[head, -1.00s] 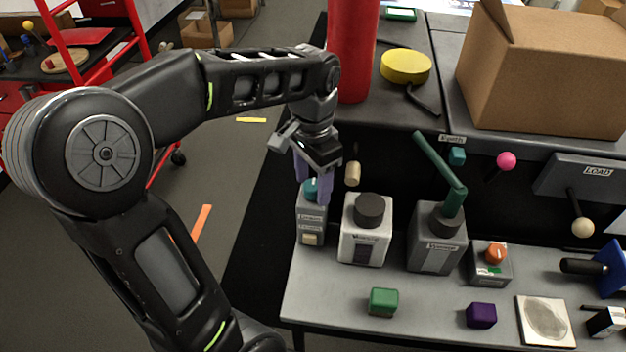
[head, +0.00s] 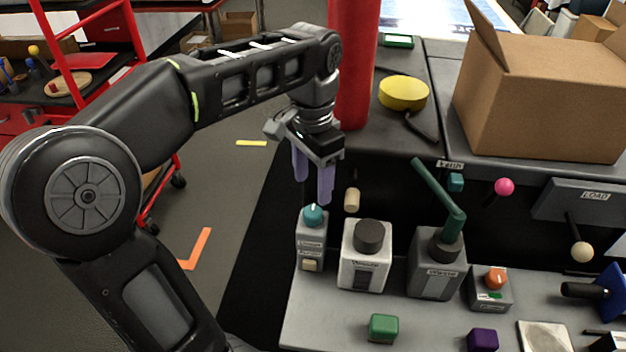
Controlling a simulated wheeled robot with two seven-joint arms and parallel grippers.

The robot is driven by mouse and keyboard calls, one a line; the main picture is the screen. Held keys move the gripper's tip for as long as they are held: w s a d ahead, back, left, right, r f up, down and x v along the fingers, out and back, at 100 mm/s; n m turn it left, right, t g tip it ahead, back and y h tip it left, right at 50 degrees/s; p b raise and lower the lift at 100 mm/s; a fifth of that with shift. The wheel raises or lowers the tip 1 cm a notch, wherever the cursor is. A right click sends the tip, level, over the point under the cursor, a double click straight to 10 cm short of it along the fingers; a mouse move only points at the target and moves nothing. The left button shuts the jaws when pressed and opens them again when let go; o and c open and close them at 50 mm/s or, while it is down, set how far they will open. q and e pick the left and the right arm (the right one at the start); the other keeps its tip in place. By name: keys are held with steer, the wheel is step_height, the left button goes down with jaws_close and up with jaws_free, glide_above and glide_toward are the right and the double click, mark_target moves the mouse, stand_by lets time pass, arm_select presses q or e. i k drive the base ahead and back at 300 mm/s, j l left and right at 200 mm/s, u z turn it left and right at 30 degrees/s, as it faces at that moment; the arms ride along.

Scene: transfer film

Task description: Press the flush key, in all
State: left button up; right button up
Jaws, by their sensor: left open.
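A narrow grey box (head: 311,241) stands at the left end of the bench, with a teal knob (head: 313,216) on top and a small beige key (head: 310,265) low on its front. Its labels are too small to read, so I cannot tell if this key is the flush key. My left gripper (head: 313,184) is open and empty, with its purple fingers pointing down just above the teal knob. The knob is uncovered and its white pointer mark shows. My right gripper is not in view.
A white box with a dark round cap (head: 369,237) stands right of the narrow box. Beyond it are a grey unit with a green lever (head: 438,192) and an orange knob (head: 495,279). A green block (head: 384,328) lies in front. A red cylinder (head: 354,70) stands behind.

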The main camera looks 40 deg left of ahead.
mark_target(310, 265)
steer(key=k, duration=1)
